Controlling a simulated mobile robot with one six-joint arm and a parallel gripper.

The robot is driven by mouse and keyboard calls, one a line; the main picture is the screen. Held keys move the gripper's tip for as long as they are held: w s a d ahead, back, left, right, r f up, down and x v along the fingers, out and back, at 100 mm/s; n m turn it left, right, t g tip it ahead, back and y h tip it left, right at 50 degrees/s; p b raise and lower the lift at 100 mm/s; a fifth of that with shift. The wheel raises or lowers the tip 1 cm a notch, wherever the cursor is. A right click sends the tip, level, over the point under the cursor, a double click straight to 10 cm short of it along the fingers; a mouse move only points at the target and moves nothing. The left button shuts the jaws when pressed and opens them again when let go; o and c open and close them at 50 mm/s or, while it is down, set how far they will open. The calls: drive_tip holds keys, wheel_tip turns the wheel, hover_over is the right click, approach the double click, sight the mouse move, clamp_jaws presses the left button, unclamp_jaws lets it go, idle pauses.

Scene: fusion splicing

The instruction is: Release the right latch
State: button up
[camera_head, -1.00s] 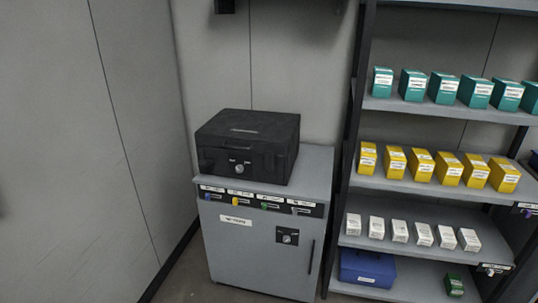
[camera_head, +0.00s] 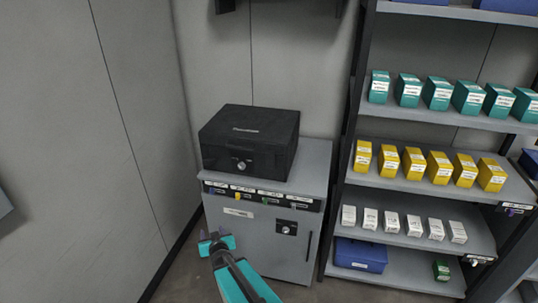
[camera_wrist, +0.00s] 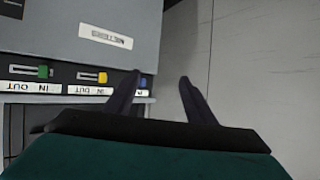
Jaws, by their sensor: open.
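A closed black case (camera_head: 250,135) stands on a grey cabinet (camera_head: 262,222) in the head view. Its front carries one round silver knob (camera_head: 241,165); I cannot make out a separate right latch. My gripper (camera_head: 216,241) is in front of the cabinet's lower left, below the case. In the wrist view my gripper (camera_wrist: 160,76) is open and empty, its two dark fingers apart. The case is not in the wrist view.
The cabinet's top strip (camera_wrist: 60,78) has coloured keys or tabs beside IN/OUT labels. A shelf rack (camera_head: 420,197) with boxes stands right. Walls close the left and back.

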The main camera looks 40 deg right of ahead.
drive_tip(key=s+d+r+m+g+h+p, duration=0.1)
drive_tip(key=d+r+h, duration=0.4)
drive_tip(key=d+r, duration=0.5)
drive_tip(key=s+d+r+m+g+h+p, duration=0.1)
drive_tip(key=s+d+r+m+h+p, duration=0.3)
drive_tip(key=d+r, duration=0.5)
wheel_tip(320, 180, up, 3)
drive_tip(key=s+m+h, duration=0.1)
drive_tip(key=s, duration=0.1)
drive_tip(key=shift+s+d+m+g, duration=0.3)
drive_tip(key=shift+d, duration=0.05)
drive_tip(key=shift+w+d, duration=0.1)
drive_tip(key=shift+w, duration=0.05)
